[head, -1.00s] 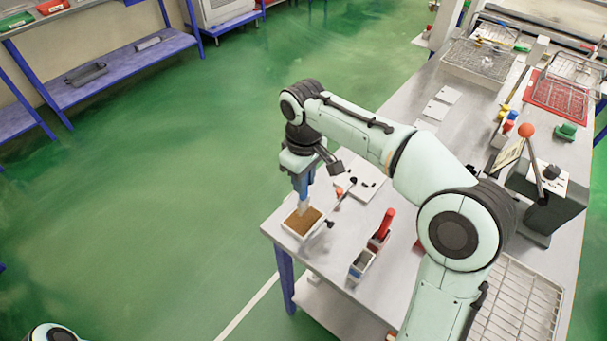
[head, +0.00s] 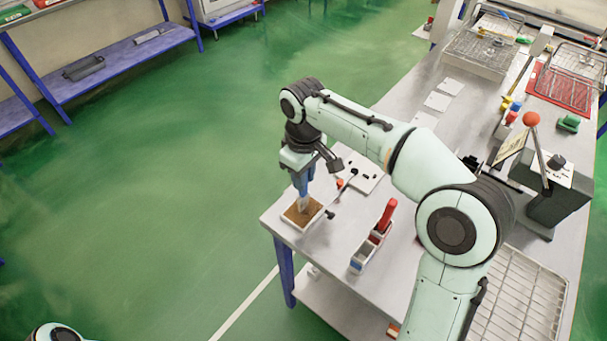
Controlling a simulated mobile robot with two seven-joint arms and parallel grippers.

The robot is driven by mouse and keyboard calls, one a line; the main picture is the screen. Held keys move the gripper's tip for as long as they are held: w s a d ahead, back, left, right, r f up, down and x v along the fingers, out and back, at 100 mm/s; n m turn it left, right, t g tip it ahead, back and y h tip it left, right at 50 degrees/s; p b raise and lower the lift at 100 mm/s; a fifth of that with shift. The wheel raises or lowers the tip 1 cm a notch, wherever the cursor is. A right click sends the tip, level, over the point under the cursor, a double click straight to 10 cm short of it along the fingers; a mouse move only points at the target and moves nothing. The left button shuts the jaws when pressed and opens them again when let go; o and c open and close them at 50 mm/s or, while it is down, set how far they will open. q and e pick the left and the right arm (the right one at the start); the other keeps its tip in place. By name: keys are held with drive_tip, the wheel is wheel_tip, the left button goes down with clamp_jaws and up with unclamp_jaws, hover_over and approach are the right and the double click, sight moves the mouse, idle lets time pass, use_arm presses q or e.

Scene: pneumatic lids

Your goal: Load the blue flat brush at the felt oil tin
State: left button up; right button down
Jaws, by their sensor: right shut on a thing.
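The felt oil tin (head: 288,222), a small white-rimmed tray with a brown felt surface, lies at the near left corner of the grey bench. My right gripper (head: 299,168) is above it and shut on the blue flat brush (head: 302,182). The brush points down, with its pale lower end over the brown felt. It looks at or just above the felt; I cannot tell whether it touches. My left gripper is out of view.
Right of the tin stand a narrow white holder (head: 359,264) with a red item (head: 386,215) and a white plate (head: 367,180) with small black parts. A dark press with a red-knobbed lever (head: 531,119) stands farther right. Wire racks lie at the back.

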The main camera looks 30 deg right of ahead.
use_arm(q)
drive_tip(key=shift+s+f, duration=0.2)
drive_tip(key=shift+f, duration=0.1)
use_arm(e)
drive_tip(key=shift+f, duration=0.55)
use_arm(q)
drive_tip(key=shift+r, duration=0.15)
use_arm(e)
drive_tip(key=shift+f, duration=0.1)
idle(1.1)
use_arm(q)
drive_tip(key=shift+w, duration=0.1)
use_arm(e)
drive_tip(key=shift+r+p, duration=2.1)
drive_tip(key=shift+r, duration=1.55)
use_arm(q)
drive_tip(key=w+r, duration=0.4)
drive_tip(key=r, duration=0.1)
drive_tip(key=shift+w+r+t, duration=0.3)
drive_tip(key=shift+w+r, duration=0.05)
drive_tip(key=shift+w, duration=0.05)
use_arm(e)
drive_tip(key=shift+f, duration=0.1)
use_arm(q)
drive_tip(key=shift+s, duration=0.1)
